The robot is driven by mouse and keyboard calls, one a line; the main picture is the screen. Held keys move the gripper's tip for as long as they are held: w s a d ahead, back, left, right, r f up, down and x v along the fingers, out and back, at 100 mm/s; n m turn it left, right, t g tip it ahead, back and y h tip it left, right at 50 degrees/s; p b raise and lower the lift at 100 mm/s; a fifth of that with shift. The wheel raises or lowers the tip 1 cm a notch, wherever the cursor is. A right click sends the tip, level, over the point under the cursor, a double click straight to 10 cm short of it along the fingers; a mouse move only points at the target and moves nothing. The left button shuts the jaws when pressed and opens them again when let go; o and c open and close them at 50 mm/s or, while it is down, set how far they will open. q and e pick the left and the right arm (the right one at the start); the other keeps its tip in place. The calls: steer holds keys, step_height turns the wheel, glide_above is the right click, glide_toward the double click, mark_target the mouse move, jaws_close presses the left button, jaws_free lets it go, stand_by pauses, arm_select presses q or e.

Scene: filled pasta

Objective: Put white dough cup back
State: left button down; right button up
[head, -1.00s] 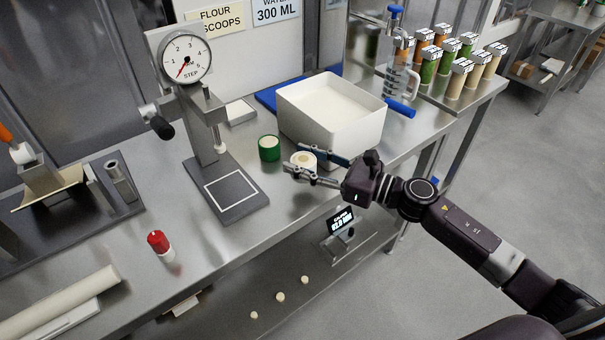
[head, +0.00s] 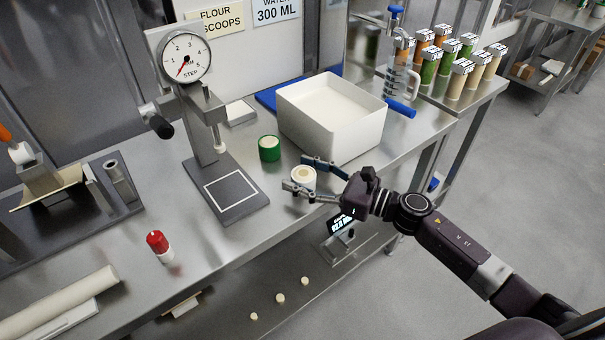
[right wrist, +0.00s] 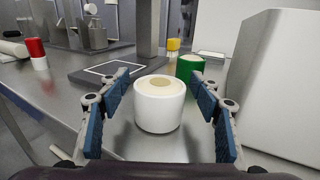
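The white dough cup (head: 303,178) stands upright on the steel table, in front of the white bin. In the right wrist view the white cup (right wrist: 160,104) sits between the blue finger pads, with a tan round top and gaps on both sides. My right gripper (head: 298,175) is open around the cup, apart from it. It also shows in the right wrist view (right wrist: 160,110). My left gripper is not in view.
A green cup (head: 269,148) stands just behind and left of the white cup. The white bin (head: 350,135) is close on the right. A press with a dial and dark base (head: 228,203) stands left.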

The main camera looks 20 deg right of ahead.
mark_target(315, 178)
steer(key=shift+r, duration=0.15)
steer(key=b+v, duration=0.1)
steer(key=v, duration=0.5)
steer(key=shift+s+d+b, duration=0.1)
steer(key=shift+d+b, duration=0.05)
steer(key=shift+b, duration=0.2)
steer(key=shift+s+d, duration=0.4)
